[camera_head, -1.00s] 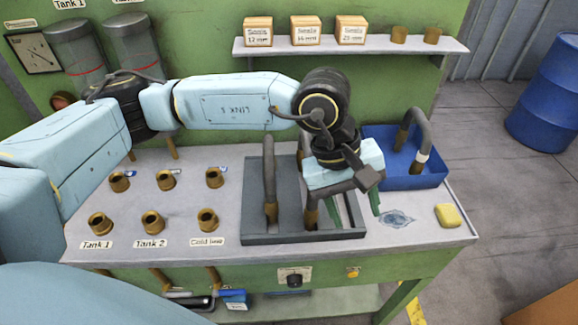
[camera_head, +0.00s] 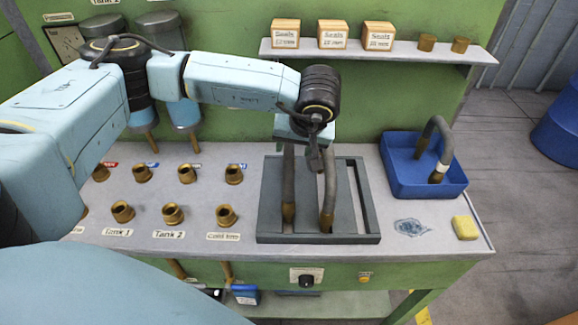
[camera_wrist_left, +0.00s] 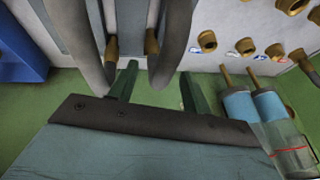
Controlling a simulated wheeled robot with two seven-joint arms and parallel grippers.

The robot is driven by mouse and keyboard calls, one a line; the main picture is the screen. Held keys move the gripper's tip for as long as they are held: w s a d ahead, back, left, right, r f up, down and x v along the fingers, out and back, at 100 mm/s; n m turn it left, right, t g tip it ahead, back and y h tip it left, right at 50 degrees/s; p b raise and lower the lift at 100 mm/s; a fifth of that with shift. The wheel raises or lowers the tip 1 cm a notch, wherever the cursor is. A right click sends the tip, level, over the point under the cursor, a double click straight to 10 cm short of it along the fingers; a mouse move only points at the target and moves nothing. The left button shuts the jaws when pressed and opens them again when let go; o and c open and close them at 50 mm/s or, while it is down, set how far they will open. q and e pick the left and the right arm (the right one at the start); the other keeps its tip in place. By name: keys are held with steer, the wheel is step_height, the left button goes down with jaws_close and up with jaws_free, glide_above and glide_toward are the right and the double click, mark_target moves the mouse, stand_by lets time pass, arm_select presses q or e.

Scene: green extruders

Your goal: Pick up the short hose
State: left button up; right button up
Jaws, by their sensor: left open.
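Two grey hoses with brass ends stand in the dark tray. The left one (camera_head: 288,185) and right one (camera_head: 328,190) show side by side. Contact cannot be told. A third, arched hose (camera_head: 442,135) is in the blue bin. Which is short is unclear. My right gripper is not seen.
The tray (camera_head: 370,200) has a raised rim. The blue bin (camera_head: 410,180) stands right of it, with a yellow block (camera_head: 465,228) in front. Brass sockets (camera_head: 172,214) stand in rows on the left. A shelf (camera_head: 400,55) with seal boxes is behind.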

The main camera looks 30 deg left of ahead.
arm_select(q)
steer(key=x, duration=0.1)
steer(key=p+x, duration=0.1)
steer(key=x, duration=0.2)
steer(key=shift+s+a+f, duration=0.2)
steer(key=shift+s+a, duration=0.05)
steer(key=shift+a, duration=0.15)
steer(key=shift+w+f, duration=0.1)
steer(key=shift+f, duration=0.25)
steer(key=shift+c, duration=0.3)
steer(key=shift+r, duration=0.1)
jaws_close()
